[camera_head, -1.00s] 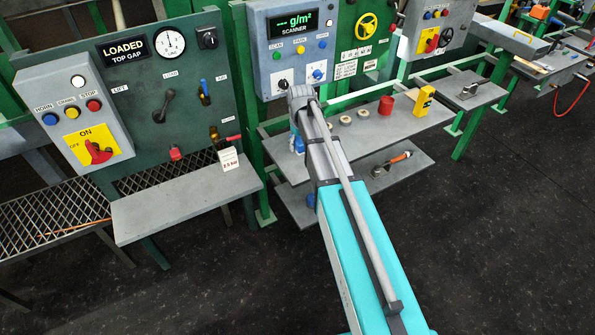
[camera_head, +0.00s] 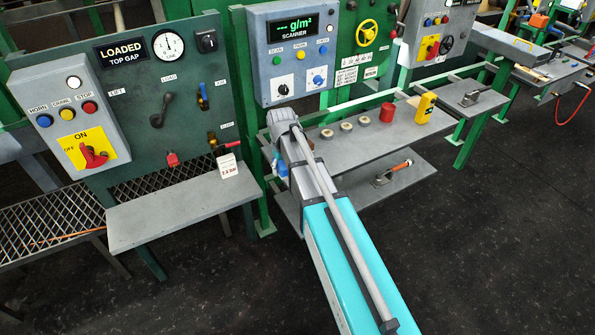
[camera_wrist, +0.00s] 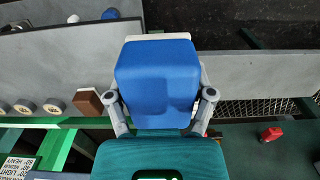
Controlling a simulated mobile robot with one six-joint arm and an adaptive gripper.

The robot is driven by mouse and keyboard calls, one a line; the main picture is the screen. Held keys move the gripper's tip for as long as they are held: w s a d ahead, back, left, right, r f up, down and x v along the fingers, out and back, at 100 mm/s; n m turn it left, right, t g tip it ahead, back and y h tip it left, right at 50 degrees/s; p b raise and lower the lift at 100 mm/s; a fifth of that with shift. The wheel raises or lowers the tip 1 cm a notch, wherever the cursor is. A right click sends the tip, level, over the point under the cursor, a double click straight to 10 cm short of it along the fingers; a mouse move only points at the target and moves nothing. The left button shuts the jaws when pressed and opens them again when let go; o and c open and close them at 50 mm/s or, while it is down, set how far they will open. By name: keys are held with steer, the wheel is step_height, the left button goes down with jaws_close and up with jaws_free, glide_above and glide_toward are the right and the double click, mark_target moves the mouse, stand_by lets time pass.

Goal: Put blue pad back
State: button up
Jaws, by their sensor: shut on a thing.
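The blue pad (camera_wrist: 157,75) fills the middle of the wrist view, with a pale edge along its far side. My gripper (camera_wrist: 160,98) is shut on it, with one grey finger on each side. The pad is held over the gap between two grey shelves, apart from both as far as I can tell.
The middle shelf (camera_head: 345,172) carries several pale rings, a red cup (camera_head: 387,112) and a yellow device (camera_head: 426,107). A brown block (camera_wrist: 88,102) sits at its end.

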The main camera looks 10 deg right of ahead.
steer(key=w+d+f+b, duration=0.1)
steer(key=w+f+b, duration=0.1)
steer(key=w, duration=0.1)
steer(key=w+d+f+b, duration=0.2)
steer(key=w+f, duration=0.1)
steer(key=w+d+f+b, duration=0.2)
steer(key=w+b, duration=0.1)
steer(key=shift+w+f, duration=0.25)
steer(key=shift+w, duration=0.15)
steer(key=shift+w+d+f+b, duration=0.3)
steer(key=shift+w+f+b, duration=0.15)
steer(key=shift+f+b, duration=0.15)
steer(key=shift+w+d+f+b, duration=0.2)
steer(key=shift+w+f+b, duration=0.3)
steer(key=shift+f+b, duration=0.2)
steer(key=shift+s+f+b, duration=0.1)
steer(key=shift+f+b, duration=1.15)
steer(key=shift+b, duration=0.1)
steer(key=shift+f, duration=0.15)
steer(key=o, duration=1)
steer(key=shift+c, duration=0.2)
